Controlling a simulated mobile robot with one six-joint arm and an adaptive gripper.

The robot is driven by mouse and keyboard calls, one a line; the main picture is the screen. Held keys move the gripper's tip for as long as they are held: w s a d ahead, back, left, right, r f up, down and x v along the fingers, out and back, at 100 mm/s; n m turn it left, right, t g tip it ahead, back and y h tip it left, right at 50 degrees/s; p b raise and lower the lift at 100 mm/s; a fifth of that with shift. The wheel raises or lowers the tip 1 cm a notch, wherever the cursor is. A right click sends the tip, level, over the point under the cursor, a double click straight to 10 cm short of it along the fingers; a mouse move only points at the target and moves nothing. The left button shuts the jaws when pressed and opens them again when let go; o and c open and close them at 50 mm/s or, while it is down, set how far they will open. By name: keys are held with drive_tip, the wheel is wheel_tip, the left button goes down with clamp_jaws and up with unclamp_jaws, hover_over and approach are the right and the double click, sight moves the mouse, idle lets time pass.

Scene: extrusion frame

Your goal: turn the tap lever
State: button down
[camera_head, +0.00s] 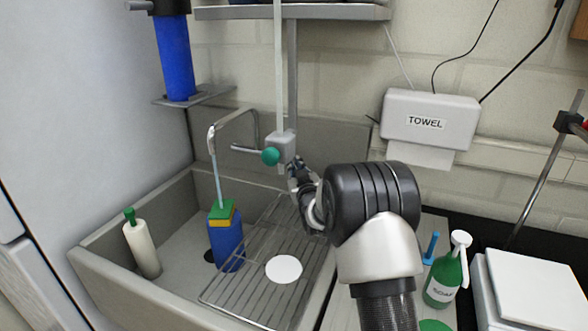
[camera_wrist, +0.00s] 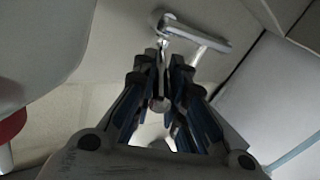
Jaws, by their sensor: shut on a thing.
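My gripper (camera_head: 297,172) is at the tap's lower right. In the wrist view my gripper (camera_wrist: 161,98) is shut on the tap lever, a thin silver bar (camera_wrist: 162,60) running between the fingers. Its far end meets a silver cross-piece (camera_wrist: 197,36). In the head view the lever is mostly hidden by my gripper and arm.
The sink (camera_head: 165,205) holds a white bottle (camera_head: 142,248), a blue container (camera_head: 227,245) and a wire rack (camera_head: 235,293) with a white disc. A thin pale blue line, water or a rod, hangs below the spout. A green soap bottle (camera_head: 443,282) stands right of my arm.

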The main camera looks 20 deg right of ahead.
drive_tip(key=shift+f, duration=0.25)
drive_tip(key=c, duration=1.8)
unclamp_jaws()
drive_tip(key=shift+o, duration=1.2)
drive_tip(key=shift+s, duration=0.45)
drive_tip(key=s, duration=1.1)
drive_tip(key=shift+a+r, duration=0.25)
drive_tip(key=shift+a, duration=0.2)
